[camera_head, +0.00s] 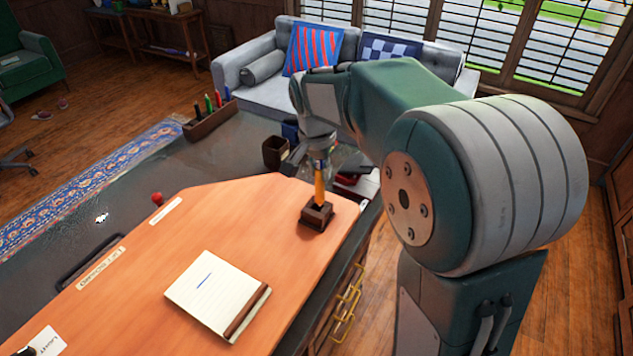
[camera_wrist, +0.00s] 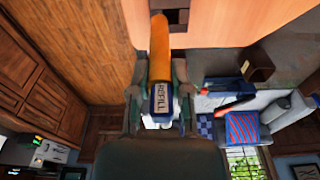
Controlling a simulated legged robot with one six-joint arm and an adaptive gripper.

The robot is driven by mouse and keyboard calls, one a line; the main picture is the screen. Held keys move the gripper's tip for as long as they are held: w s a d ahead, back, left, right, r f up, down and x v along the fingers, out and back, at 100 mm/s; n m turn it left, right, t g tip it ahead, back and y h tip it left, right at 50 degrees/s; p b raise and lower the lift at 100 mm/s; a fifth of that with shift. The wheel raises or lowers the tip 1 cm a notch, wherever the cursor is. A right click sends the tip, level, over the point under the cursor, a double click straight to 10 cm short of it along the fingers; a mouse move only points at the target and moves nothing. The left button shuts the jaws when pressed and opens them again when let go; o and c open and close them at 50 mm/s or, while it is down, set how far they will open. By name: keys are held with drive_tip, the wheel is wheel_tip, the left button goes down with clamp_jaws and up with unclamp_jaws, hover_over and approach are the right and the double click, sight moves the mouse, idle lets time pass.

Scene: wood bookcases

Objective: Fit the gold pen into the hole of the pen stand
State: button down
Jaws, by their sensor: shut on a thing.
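The gold pen (camera_head: 319,186) is held upright above the pen stand, its lower end at the top of the stand. The wrist view shows the pen's orange-gold body (camera_wrist: 159,50) and a blue end marked REFILL. My gripper (camera_head: 320,160) is shut on the pen near its upper, blue end; its fingers also show in the wrist view (camera_wrist: 160,95). The dark brown pen stand (camera_head: 316,217) sits on the orange desk board near its right edge. It also shows at the top of the wrist view (camera_wrist: 178,17). I cannot tell whether the pen's tip is inside the hole.
A notepad (camera_head: 216,292) lies on the board (camera_head: 130,290), left of the stand. A brown cup (camera_head: 275,152) and a pen tray (camera_head: 210,120) stand behind on the dark desk. Dark and red items (camera_head: 355,180) lie close behind the stand.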

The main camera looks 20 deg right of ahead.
sight(317, 183)
drive_tip(key=shift+w+f, duration=1)
drive_tip(key=shift+f, duration=0.15)
drive_tip(key=shift+w+f, duration=0.15)
drive_tip(key=shift+f, duration=0.8)
drive_tip(key=shift+w+f, duration=0.1)
drive_tip(key=shift+f, duration=0.8)
drive_tip(key=c, duration=0.6)
unclamp_jaws()
drive_tip(key=shift+f, duration=0.1)
drive_tip(key=shift+o, duration=0.2)
